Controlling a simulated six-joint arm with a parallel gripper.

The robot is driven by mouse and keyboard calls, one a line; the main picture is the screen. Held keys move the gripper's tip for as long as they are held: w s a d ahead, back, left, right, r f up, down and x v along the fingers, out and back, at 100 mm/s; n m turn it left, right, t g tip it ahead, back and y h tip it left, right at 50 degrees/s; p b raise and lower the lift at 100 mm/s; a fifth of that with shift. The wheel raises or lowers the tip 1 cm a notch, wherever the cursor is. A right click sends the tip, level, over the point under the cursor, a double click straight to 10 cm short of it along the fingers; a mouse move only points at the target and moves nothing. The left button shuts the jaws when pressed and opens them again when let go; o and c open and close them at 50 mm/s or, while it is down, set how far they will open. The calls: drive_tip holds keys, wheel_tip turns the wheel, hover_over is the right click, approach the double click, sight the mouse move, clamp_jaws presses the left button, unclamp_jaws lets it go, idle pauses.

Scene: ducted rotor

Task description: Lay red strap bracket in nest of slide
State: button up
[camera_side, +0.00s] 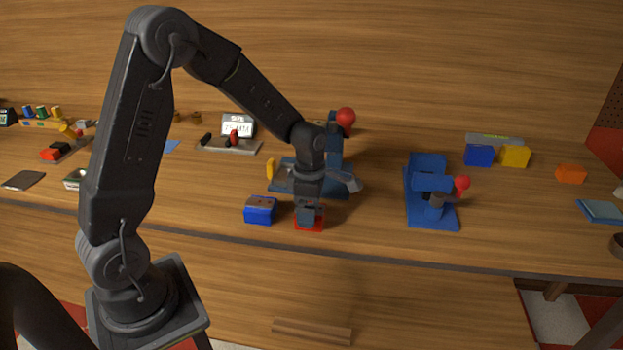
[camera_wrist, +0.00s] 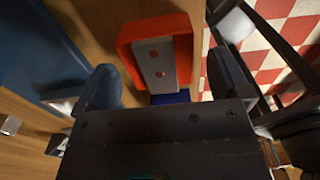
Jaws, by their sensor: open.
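A red holder (camera_side: 309,225) sits on the bench under my gripper (camera_side: 309,212). In the wrist view the red holder (camera_wrist: 183,22) has raised walls, and a grey strap plate (camera_wrist: 158,62) with two holes lies in it. My gripper (camera_wrist: 165,85) is open, its two fingers apart on either side of the plate's near end; I cannot tell whether they touch anything. A blue fixture (camera_side: 340,192) with a red ball knob (camera_side: 345,115) stands just behind, partly hidden by my arm. I cannot make out the slide's nest.
A blue block-like bin (camera_side: 260,211) stands close left of the red holder. A second blue fixture (camera_side: 418,212) with a red knob (camera_side: 462,183) stands to the right. Blue (camera_side: 479,155) and yellow (camera_side: 515,157) bins are further back. The bench between the two fixtures is clear.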

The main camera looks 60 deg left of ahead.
wheel_tip(320, 180, up, 12)
drive_tip(key=s+d+r+m+t, duration=0.2)
drive_tip(key=s+m, duration=0.6)
drive_tip(key=m, duration=0.4)
drive_tip(key=s+d+r+m+t, duration=0.3)
drive_tip(key=s+d+r+m, duration=0.2)
drive_tip(key=s+m, duration=0.4)
drive_tip(key=d+m, duration=0.1)
drive_tip(key=m, duration=0.3)
drive_tip(key=shift+s, duration=0.3)
drive_tip(key=shift+o, duration=0.5)
drive_tip(key=shift+s+d+f+m+t, duration=0.15)
drive_tip(key=shift+s+m, duration=0.1)
drive_tip(key=shift+m, duration=0.25)
drive_tip(key=shift+s+d+r+m+t, duration=0.15)
drive_tip(key=shift+s+m, duration=0.1)
drive_tip(key=shift+m, duration=0.25)
drive_tip(key=shift+a+f, duration=0.1)
